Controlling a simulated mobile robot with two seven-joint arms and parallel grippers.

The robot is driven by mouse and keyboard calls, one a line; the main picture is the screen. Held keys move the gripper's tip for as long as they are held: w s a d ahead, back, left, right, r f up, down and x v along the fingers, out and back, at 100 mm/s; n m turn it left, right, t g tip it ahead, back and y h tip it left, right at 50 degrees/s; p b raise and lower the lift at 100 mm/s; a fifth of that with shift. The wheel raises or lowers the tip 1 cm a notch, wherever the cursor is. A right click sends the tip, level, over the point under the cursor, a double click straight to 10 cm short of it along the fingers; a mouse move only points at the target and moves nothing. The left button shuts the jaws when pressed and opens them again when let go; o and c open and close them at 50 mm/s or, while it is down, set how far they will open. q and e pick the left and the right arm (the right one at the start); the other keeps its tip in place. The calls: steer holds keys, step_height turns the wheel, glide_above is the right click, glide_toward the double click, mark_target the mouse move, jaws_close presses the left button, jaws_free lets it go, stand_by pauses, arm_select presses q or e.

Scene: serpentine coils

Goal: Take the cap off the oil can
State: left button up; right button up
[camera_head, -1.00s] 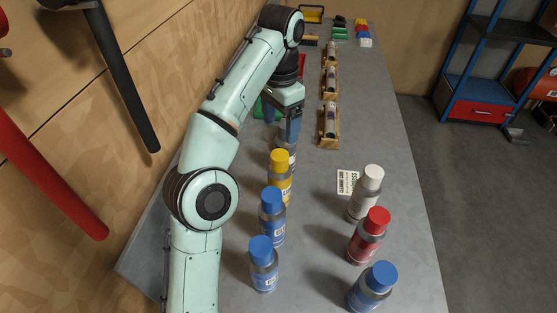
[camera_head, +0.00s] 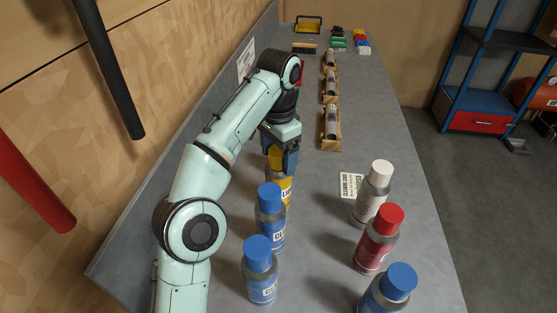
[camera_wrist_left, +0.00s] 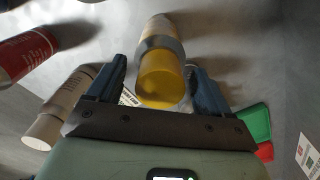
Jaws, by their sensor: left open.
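The yellow-capped can (camera_head: 284,190), with a yellow label, stands upright in the left row on the bench; its label is only partly readable. Its yellow cap (camera_wrist_left: 160,80) shows between the fingers in the left wrist view and is partly hidden by my gripper in the head view. My left gripper (camera_head: 281,158) is open at the top of this can. In the left wrist view my left gripper (camera_wrist_left: 157,88) has one finger on each side of the cap, with visible gaps. My right gripper is out of view.
Two blue-capped cans (camera_head: 271,215) (camera_head: 260,270) stand nearer in the same row. White-capped (camera_head: 371,195), red-capped (camera_head: 377,240) and blue-capped (camera_head: 388,292) cans stand to the right. Wooden holders with bottles (camera_head: 331,125) line the bench farther back.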

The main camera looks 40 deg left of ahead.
arm_select(q)
steer(key=shift+c, duration=0.3)
steer(key=shift+r, duration=0.1)
steer(key=c, duration=1)
steer(key=shift+r, duration=0.1)
